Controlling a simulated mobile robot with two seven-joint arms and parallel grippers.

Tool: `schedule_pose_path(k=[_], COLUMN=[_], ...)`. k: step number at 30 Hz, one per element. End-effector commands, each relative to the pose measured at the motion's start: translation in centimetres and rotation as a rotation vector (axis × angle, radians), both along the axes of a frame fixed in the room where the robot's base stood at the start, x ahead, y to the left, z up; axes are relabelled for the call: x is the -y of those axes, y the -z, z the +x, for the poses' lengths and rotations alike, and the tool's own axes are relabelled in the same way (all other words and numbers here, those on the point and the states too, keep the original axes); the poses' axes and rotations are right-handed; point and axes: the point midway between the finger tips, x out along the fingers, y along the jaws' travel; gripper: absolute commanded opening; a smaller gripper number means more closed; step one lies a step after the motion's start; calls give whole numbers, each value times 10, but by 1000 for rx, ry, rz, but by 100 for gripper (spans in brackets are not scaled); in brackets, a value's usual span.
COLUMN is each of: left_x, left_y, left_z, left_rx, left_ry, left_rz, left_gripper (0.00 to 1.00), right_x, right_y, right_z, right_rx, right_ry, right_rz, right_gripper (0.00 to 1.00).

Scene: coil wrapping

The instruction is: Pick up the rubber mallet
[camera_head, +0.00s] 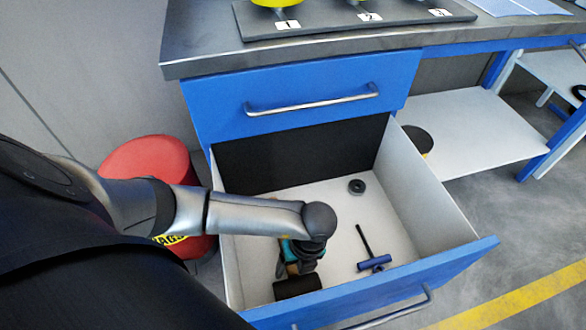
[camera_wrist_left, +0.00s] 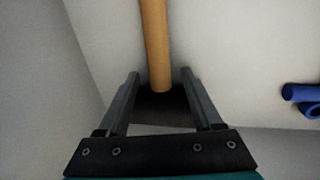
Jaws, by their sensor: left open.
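The rubber mallet lies in the open drawer; its black head (camera_head: 297,287) shows near the drawer's front left in the head view. In the left wrist view its wooden handle (camera_wrist_left: 155,40) runs down to the dark head (camera_wrist_left: 160,108), partly hidden between my fingers. My left gripper (camera_head: 300,268) reaches down into the drawer over the mallet and hides most of the handle. In the left wrist view my left gripper (camera_wrist_left: 160,75) is open, one finger on each side of the handle's lower end. My right gripper is not in view.
The drawer (camera_head: 460,258) also holds a blue-handled tool (camera_head: 374,263) and a dark ring (camera_head: 357,187). Its side walls and front panel surround my gripper. A red bin (camera_head: 150,160) stands left of the cabinet. The closed blue drawer (camera_head: 300,85) and grey worktop (camera_head: 205,55) are above.

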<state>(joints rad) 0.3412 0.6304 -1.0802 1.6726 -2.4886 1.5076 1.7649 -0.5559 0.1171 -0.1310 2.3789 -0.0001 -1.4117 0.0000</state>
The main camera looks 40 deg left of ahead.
Motion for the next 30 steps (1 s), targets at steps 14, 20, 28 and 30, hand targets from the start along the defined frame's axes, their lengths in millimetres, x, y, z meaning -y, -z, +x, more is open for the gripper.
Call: schedule_pose_path(k=[14,20,28,30], left_x=[0,0,0,0], left_y=[-1,-1,-1,-1], left_z=[0,0,0,0], left_rx=[1,0,0,0], left_ry=[0,0,-1,-1], left_rz=[1,1,2,2], left_gripper=[29,6,0,0], right_x=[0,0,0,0], right_y=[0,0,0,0], right_z=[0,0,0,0], right_rx=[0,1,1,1], right_ry=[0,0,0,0], right_rz=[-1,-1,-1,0], right_gripper=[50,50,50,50])
